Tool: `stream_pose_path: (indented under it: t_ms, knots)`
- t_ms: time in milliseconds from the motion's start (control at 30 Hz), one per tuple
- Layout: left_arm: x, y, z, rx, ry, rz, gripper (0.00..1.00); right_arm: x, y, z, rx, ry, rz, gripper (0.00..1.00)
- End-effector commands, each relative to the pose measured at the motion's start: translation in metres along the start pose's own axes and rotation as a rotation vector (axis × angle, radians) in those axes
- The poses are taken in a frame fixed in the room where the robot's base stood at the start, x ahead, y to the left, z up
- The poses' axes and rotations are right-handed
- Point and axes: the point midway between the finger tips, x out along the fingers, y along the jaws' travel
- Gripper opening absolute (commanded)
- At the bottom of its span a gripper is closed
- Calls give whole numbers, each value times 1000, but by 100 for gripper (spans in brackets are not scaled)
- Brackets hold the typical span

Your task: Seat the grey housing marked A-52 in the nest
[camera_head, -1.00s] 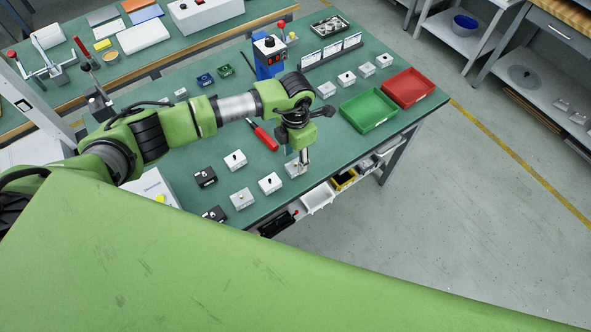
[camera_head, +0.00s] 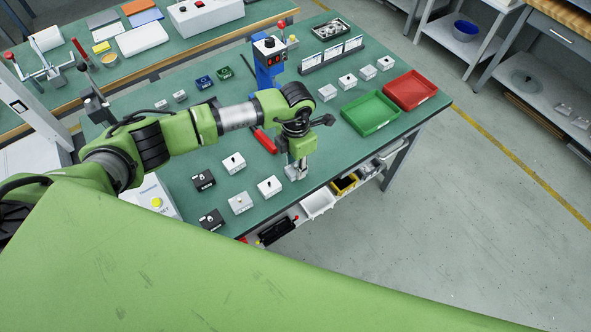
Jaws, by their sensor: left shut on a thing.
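My left gripper (camera_head: 298,160) points down over the front edge area of the green bench. It is shut on a small light grey housing (camera_head: 293,174), partly hidden by the fingers; I cannot read its marking. I cannot tell whether the housing touches the bench. More light grey housings (camera_head: 269,187) stand to its left, with black ones (camera_head: 203,180) beyond them. I cannot make out the nest; my arm hides part of the bench before the blue station (camera_head: 268,68). My right gripper is not in view.
A red-handled tool (camera_head: 264,142) lies behind my left gripper. A green tray (camera_head: 371,113) and a red tray (camera_head: 410,90) stand at the right, with several small grey blocks (camera_head: 348,81) behind. A white box (camera_head: 150,193) with a yellow button stands at the left.

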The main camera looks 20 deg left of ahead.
Motion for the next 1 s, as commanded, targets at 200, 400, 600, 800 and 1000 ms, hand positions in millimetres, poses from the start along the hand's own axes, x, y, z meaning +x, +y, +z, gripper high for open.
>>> stream_pose_path:
  t_ms: [200,400,600,800,1000]
  knots:
    - [-20,0,0,0,-1,0,1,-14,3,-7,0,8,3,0]
    - [-36,0,0,0,0,1,1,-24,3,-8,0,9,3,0]
    - [-51,1,0,0,-1,1,1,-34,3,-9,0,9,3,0]
    - [-66,0,0,1,-1,1,1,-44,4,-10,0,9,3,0]
    - [-68,0,0,0,0,0,1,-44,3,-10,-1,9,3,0]
